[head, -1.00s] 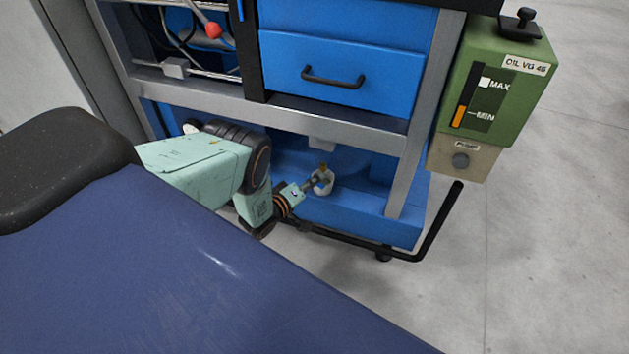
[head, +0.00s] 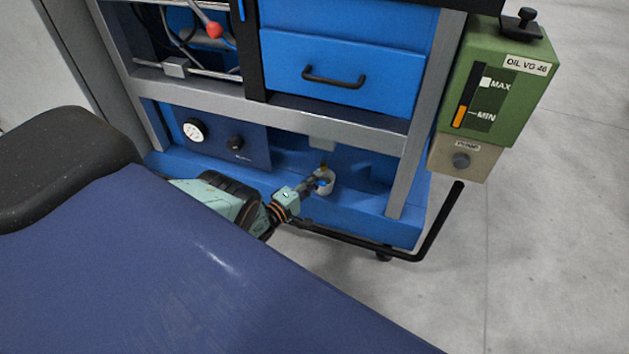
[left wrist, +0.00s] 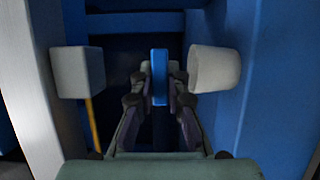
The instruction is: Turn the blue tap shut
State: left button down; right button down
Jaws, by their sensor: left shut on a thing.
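The blue tap (left wrist: 160,76) shows in the left wrist view as an upright blue bar between my two fingers. A small blue part of the tap (head: 323,183) also shows in the head view, in front of a white cup. My left gripper (head: 313,184) is low at the front of the blue cabinet and shut on the tap; its fingers (left wrist: 160,84) lie on both sides of the bar. The tap's body is mostly hidden. My right gripper is out of view.
A grey block (head: 322,143) sits above the tap; a grey block (left wrist: 78,72) is left of the fingers. A black rail (head: 350,240) runs along the cabinet's lower front. A green oil tank (head: 495,80) hangs right.

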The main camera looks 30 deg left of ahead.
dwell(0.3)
pick_arm(q)
jog(key=c, duration=1.3)
grip_release()
jog(key=s, duration=0.4)
jog(key=s+a, duration=0.1)
jog(key=s, duration=0.3)
jog(key=s+a, duration=0.1)
jog(key=s, duration=0.3)
